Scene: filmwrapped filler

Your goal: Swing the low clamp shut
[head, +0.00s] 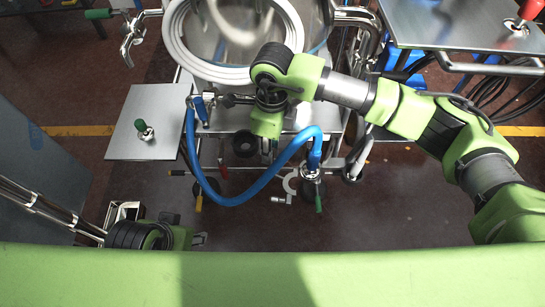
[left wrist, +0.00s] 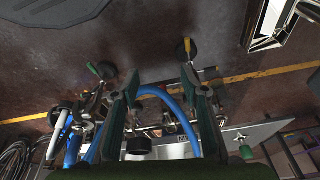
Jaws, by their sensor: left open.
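The low clamp, a pale open C-shaped ring (head: 291,185), shows in the head view beside the lower end of the blue hose (head: 238,196). A metal fitting with a green handle (head: 319,203) sits just right of it. My left gripper (head: 203,238) is low at the left, well apart from the clamp. In the left wrist view its two fingers (left wrist: 158,98) stand wide apart, with nothing held between them. The hose (left wrist: 166,101) shows behind them; I cannot pick out the clamp there. My right gripper (head: 267,150) points down above the cart; its fingers are mostly hidden.
A round glass-lidded vessel (head: 176,40) stands at the back. A metal side plate (head: 145,110) with a green-handled valve (head: 144,130) is at left. A steel table (head: 455,25) is at upper right. The floor in front of the hose is clear.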

